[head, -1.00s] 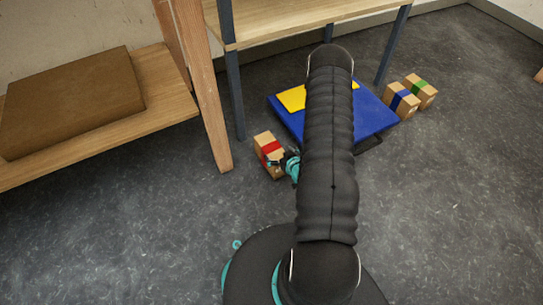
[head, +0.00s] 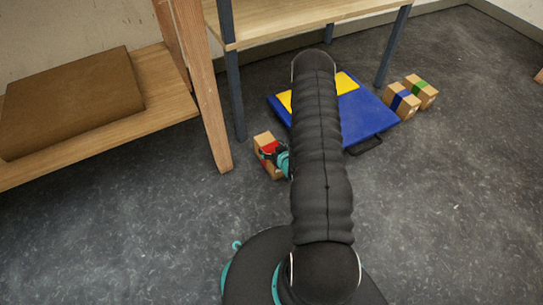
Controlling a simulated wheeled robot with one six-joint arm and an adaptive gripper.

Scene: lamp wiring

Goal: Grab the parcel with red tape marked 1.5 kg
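The parcel with red tape (head: 262,139) is a small tan box on the grey floor, left of the blue platform. Its weight marking cannot be read at this size. My gripper (head: 270,155), dark with teal parts, is at the parcel's right side and overlaps its red tape in the picture. My arm hides part of the gripper, and the fingers are too small to tell whether they are open or closed on the parcel.
A blue platform (head: 371,119) with a yellow patch (head: 346,83) and a black handle lies behind my arm. Parcels with blue tape (head: 401,101) and green tape (head: 422,91) stand to its right. A table leg (head: 236,95) and wooden post (head: 205,90) are close left. The front floor is clear.

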